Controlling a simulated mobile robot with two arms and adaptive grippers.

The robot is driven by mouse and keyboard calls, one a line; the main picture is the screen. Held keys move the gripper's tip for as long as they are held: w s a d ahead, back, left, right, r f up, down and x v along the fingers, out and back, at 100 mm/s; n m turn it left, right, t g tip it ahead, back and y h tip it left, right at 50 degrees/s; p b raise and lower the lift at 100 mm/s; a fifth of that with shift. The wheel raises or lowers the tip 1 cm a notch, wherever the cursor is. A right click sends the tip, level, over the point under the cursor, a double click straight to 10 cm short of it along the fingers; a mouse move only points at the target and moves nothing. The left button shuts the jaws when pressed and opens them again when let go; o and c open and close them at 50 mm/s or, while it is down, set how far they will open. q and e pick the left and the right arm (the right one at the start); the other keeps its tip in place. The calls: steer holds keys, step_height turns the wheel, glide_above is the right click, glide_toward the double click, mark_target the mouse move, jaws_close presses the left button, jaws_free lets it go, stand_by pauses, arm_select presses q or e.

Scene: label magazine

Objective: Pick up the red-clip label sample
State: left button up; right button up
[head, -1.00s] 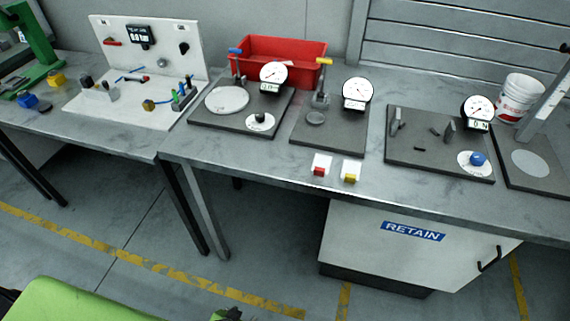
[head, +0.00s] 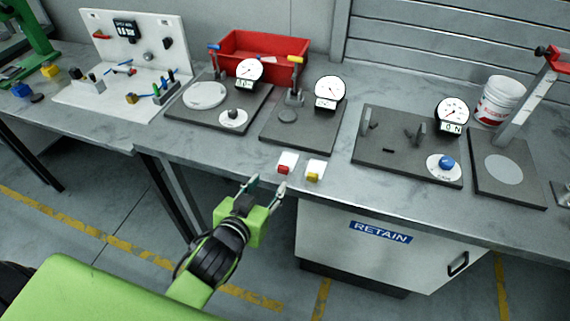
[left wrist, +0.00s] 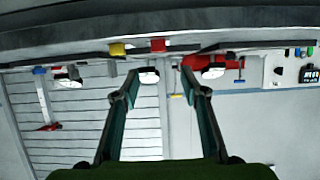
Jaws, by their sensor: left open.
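The red-clip label sample (head: 288,161) is a small white piece with a red clip at its near end, lying near the bench's front edge. A similar sample with a yellow clip (head: 315,169) lies just right of it. My left gripper (head: 267,184) is open and empty, in front of the bench edge, near and slightly left of the red-clip sample and apart from it. The left wrist view looks upside down; there the red clip (left wrist: 158,45) shows beyond the open fingers (left wrist: 160,82), with the yellow clip (left wrist: 117,49) beside it. My right gripper is out of view.
Behind the samples stand dark gauge plates (head: 275,135) and (head: 400,160), with a red bin (head: 265,48) at the back. A white bucket (head: 500,100) stands at the right. A cabinet marked RETAIN (head: 350,255) is under the bench. The bench front around the samples is clear.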

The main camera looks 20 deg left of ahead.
mark_target(282, 169)
arm_select(q)
steer(key=x, duration=0.3)
steer(key=p+x, duration=0.1)
steer(key=x, duration=0.2)
steer(key=p+x, duration=0.1)
steer(key=x, duration=0.3)
steer(key=shift+d+f, duration=0.15)
steer(key=shift+f, duration=0.2)
steer(key=shift+w+f, duration=0.25)
steer(key=shift+w, duration=0.2)
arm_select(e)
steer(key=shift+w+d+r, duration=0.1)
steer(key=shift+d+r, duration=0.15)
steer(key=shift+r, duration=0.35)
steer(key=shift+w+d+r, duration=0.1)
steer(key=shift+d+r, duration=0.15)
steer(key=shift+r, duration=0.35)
arm_select(q)
steer(key=shift+c, duration=0.3)
steer(key=c, duration=0.4)
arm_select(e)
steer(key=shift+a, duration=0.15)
